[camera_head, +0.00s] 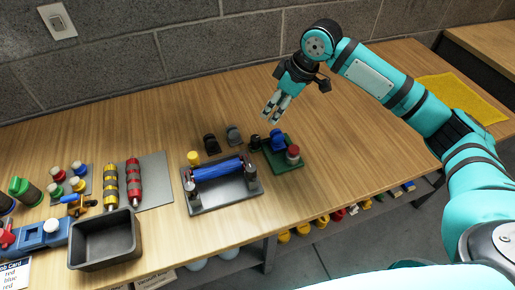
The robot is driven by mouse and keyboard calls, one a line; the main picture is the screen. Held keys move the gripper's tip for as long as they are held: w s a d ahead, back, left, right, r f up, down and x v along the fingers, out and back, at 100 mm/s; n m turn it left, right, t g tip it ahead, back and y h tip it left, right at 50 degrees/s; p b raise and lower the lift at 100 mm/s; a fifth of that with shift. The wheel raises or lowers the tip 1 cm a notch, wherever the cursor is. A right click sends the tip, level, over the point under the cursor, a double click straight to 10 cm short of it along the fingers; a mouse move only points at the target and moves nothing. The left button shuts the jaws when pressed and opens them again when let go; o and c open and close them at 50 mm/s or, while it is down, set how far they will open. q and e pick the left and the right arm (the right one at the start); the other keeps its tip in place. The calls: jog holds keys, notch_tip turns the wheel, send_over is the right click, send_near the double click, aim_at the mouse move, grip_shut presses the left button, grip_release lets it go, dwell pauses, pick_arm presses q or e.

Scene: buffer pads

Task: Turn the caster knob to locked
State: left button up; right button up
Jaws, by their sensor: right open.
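Which part is the caster knob, I cannot tell for sure. A green base (284,161) near the middle of the table carries a blue part (277,141) and a red knob-like cap (293,151) with a pale body below it. The setting of any knob is too small to read. My right gripper (271,116) is open and empty, its fingers pointing down above the table, behind the green base and apart from it. My left gripper is not in view.
A grey stand holds a blue roller (218,169), left of the green base. Two dark upright pieces stand behind it. A dark tray (105,241), gold and red cylinders (133,181) and several small knobs fill the left side.

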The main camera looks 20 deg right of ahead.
aim_at(256, 138)
pick_arm(q)
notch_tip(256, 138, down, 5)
jog(key=b, duration=0.2)
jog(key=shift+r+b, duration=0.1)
jog(key=shift+b, duration=0.25)
pick_arm(e)
jog(key=x, duration=1)
jog(key=s+x, duration=0.1)
jog(key=x, duration=0.4)
jog(key=shift+f, duration=0.3)
jog(key=shift+c, duration=0.4)
